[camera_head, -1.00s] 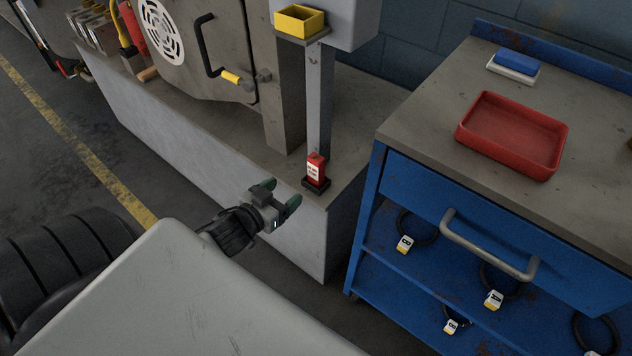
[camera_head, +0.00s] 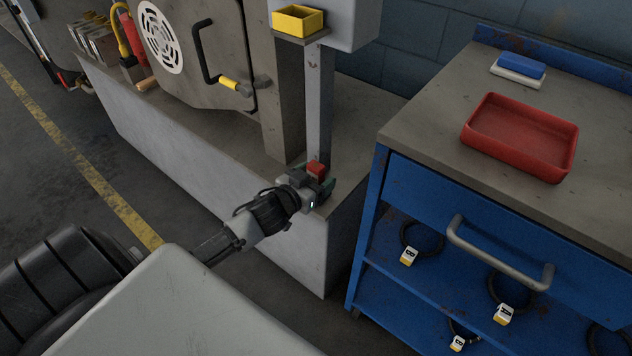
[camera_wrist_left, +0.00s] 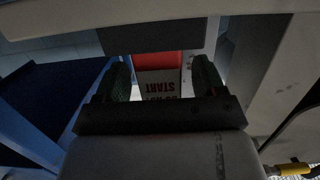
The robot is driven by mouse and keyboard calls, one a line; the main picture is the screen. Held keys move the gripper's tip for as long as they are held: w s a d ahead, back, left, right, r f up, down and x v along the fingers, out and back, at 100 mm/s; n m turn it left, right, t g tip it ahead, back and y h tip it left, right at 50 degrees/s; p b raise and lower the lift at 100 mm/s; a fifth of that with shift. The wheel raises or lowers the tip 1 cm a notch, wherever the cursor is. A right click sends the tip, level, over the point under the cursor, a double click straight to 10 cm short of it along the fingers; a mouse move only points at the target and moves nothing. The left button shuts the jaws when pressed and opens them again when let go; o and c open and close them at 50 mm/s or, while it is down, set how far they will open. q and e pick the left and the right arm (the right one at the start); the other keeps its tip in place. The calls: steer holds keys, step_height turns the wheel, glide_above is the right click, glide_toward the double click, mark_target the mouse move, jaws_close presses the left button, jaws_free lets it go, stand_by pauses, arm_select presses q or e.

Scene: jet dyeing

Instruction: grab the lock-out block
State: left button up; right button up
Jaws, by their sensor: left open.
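The lock-out block (camera_head: 316,168) is red, with a white label that shows in the left wrist view (camera_wrist_left: 158,82), where the word START reads upside down. It stands at the foot of the grey post on the concrete plinth. My left gripper (camera_head: 322,184) is at the block and hides its lower part in the head view. In the left wrist view its two dark fingers (camera_wrist_left: 163,80) are open, one on each side of the block. I cannot tell whether they touch it. My right gripper is not in view.
The grey post (camera_head: 318,110) rises right behind the block, with a yellow tray (camera_head: 298,32) above. A blue workbench (camera_head: 400,185) with a red tray (camera_head: 520,137) stands to the right. A machine door with a black handle (camera_head: 205,55) is at the upper left.

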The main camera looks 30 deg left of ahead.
arm_select(q)
steer(key=c, duration=1.1)
steer(key=shift+o, duration=0.2)
steer(key=shift+r, duration=0.1)
